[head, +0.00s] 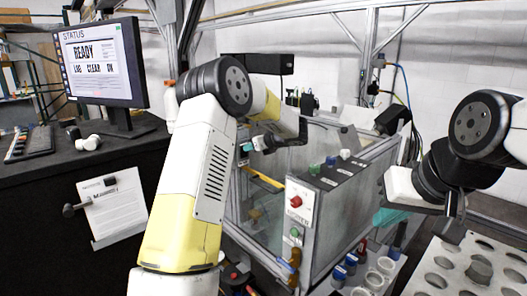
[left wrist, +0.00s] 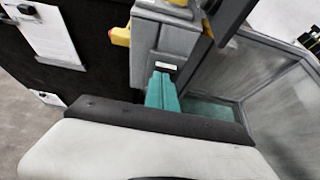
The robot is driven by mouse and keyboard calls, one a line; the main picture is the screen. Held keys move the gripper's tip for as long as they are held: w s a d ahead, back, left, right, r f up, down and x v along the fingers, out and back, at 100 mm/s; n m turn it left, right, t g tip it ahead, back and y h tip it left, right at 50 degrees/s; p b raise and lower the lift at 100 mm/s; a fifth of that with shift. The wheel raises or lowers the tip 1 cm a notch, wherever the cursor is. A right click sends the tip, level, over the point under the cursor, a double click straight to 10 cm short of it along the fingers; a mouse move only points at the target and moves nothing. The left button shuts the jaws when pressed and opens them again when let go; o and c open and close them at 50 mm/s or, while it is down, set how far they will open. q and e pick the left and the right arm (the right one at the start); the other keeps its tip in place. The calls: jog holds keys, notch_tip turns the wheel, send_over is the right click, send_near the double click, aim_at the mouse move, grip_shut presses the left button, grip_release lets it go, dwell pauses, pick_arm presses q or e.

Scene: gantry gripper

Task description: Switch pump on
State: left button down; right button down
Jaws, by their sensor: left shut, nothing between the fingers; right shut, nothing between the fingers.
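I cannot tell for certain which control is the pump's switch. A grey control panel with a red knob (head: 295,202) stands on the front of the enclosure; a label below the knob is too small to read. My left gripper (head: 247,147) is shut and empty, at the enclosure's left upright, behind and left of that panel. In the left wrist view its teal fingers (left wrist: 161,92) are together, in front of a grey housing (left wrist: 165,42) with a small white label and a yellow part. Contact cannot be told. My right gripper (head: 452,228) is shut and empty at the right.
A monitor (head: 98,62) reading READY stands on the black desk at left, with a clipped paper (head: 113,207) below. Green, blue and white buttons (head: 330,161) top the enclosure. Several cups (head: 372,280) and a perforated rack (head: 430,262) lie front right.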

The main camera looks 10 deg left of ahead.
dwell(0.3)
pick_arm(q)
jog(key=shift+w+a+r+g+h, duration=0.25)
jog(key=shift+w+a+g+h, duration=0.15)
jog(key=shift+h, duration=0.1)
jog(key=shift+r, duration=0.15)
jog(key=shift+r, duration=0.7)
jog(key=shift+s, duration=0.1)
